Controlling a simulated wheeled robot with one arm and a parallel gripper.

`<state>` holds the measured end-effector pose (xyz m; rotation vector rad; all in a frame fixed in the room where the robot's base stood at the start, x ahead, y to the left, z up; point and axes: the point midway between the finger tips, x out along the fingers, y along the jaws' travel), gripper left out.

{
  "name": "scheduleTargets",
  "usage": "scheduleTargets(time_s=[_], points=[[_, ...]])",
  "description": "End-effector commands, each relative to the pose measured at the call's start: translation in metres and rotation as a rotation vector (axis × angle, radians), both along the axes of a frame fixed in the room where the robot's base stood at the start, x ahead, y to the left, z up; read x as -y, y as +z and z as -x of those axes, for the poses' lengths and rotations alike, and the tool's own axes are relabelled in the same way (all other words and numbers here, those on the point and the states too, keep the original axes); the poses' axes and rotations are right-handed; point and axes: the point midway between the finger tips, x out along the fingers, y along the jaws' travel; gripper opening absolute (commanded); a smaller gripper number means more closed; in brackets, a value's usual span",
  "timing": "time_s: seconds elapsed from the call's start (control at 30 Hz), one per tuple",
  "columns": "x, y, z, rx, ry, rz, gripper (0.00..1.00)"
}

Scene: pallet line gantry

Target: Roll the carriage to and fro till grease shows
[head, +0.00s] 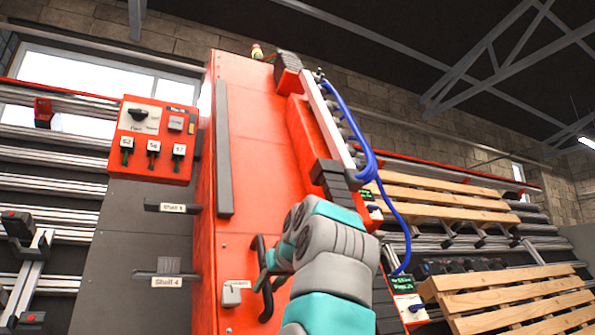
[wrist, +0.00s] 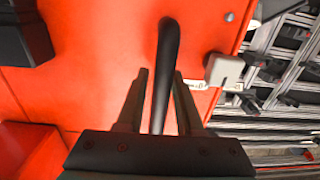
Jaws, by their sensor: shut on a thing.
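The carriage appears to be the tall orange-red body (head: 255,130) in the middle of the head view; its face fills much of the wrist view (wrist: 100,70). A black bar handle (head: 262,268) stands on its lower front. My gripper (wrist: 160,82) is shut on this handle (wrist: 168,45), one finger on each side of the bar. In the head view my teal and grey arm partly covers the gripper. A pale strip (head: 327,120) and dark blocks (head: 335,182) run along the carriage's right side. I can make out no grease in either view.
A red control box (head: 152,138) with a knob and numbered tags is at left, above plates marked Shelf 5 (head: 172,208) and Shelf 4 (head: 165,281). A grey latch-like part (head: 233,293) sits beside the handle. Blue hoses (head: 372,165) and wooden pallets (head: 440,195) are at right.

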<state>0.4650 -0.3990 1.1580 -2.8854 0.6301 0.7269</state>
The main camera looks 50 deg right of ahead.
Motion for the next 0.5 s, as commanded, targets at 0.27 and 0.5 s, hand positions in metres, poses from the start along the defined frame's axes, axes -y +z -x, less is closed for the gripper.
scheduleTargets(time_s=[0.27,0.5], points=[[0.020,0.001,0.013,0.010,-0.039,-0.001,0.00],[0.027,0.002,0.016,0.014,-0.044,-0.002,0.00]])
